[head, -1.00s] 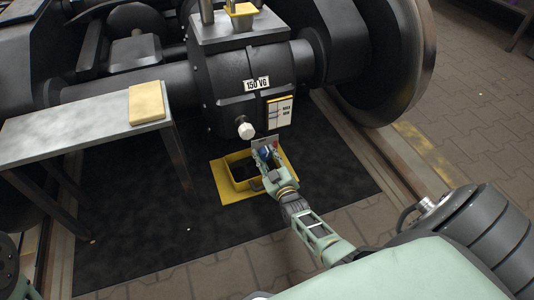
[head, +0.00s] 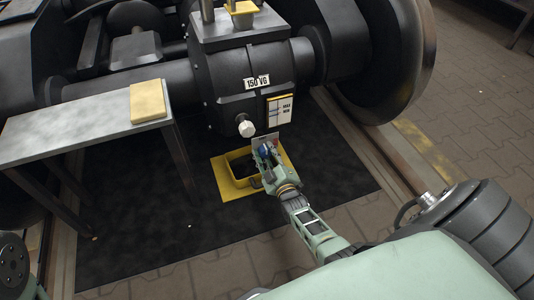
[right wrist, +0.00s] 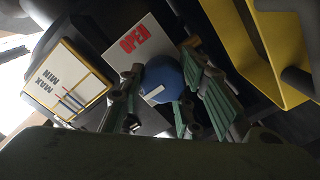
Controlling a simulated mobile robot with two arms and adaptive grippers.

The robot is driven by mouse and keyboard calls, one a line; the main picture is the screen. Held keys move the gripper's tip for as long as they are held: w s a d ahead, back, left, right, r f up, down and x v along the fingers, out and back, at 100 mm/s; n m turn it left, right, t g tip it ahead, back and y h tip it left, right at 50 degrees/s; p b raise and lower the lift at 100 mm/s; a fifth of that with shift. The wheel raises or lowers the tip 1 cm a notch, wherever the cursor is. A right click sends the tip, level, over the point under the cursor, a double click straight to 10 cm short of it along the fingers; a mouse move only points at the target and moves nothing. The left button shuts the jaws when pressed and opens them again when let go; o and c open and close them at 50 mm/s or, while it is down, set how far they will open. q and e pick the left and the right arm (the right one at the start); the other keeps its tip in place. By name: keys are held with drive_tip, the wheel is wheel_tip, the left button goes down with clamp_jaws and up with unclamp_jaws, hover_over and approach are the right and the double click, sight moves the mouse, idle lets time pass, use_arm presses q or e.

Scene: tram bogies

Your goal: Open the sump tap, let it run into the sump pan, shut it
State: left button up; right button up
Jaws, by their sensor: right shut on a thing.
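The sump tap has a round blue knob (right wrist: 163,80) with a white mark, in front of a pale plate with red lettering in the right wrist view. My right gripper (right wrist: 160,103) has its green-padded fingers on both sides of this knob and is shut on it. In the head view the right gripper (head: 264,152) is low at the front of the dark gearbox (head: 225,85), partly hiding the knob. The yellow sump pan (head: 226,178) is on the floor below, dark inside. I cannot tell whether liquid is running. My left gripper is out of view.
A white knob (head: 246,128) and a MAX/MIN gauge (head: 279,110) are on the gearbox close to my right gripper. A grey bench (head: 80,122) with a tan block (head: 147,102) stands at the left. The dark mat (head: 150,240) is mostly clear.

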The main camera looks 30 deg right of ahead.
drive_tip(key=shift+d+r, duration=0.15)
drive_tip(key=shift+d, duration=0.2)
drive_tip(key=o, duration=1)
drive_tip(key=shift+s, duration=0.1)
drive_tip(key=shift+o, duration=0.2)
drive_tip(key=shift+a, duration=0.15)
